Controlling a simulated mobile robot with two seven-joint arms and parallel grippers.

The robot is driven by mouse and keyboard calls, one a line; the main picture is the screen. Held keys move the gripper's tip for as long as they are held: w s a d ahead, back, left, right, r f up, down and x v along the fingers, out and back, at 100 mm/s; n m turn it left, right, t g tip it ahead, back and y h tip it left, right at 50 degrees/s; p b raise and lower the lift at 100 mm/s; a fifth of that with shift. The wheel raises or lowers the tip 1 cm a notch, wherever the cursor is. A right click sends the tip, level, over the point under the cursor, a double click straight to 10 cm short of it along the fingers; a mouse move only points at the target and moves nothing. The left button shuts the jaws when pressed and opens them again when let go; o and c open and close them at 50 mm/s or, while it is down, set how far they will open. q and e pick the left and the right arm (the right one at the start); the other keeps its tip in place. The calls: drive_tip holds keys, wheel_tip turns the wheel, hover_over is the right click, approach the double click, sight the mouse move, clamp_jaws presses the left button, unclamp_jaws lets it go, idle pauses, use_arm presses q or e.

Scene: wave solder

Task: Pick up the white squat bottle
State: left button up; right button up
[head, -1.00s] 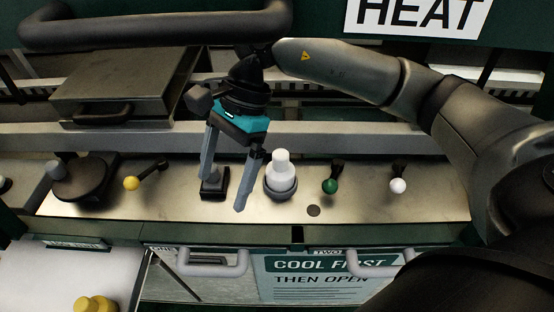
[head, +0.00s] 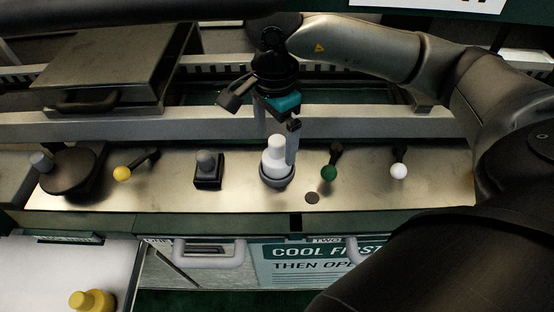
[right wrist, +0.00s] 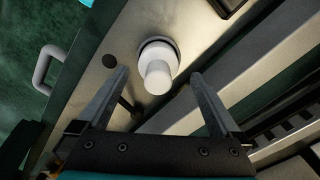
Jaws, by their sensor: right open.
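The white squat bottle (head: 275,158) stands upright in a dark round holder (head: 277,182) on the metal panel. In the right wrist view the bottle (right wrist: 157,78) lies ahead, in the gap between the fingers. In the right wrist view the right gripper (right wrist: 160,82) is open, with clear space on both sides of the bottle. My left gripper does not show.
A green-knobbed lever (head: 329,172) stands close to the right of the bottle, and a white-knobbed lever (head: 398,171) farther right. A grey button on a black base (head: 208,170) is to the left, then a yellow-knobbed lever (head: 123,173). A rail (head: 400,125) runs behind the panel.

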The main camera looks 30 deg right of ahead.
sight(277, 156)
wheel_tip(277, 156, down, 6)
drive_tip(key=shift+s+d+r, duration=0.1)
drive_tip(key=shift+d+r, duration=0.05)
idle(0.3)
clamp_jaws()
idle(0.7)
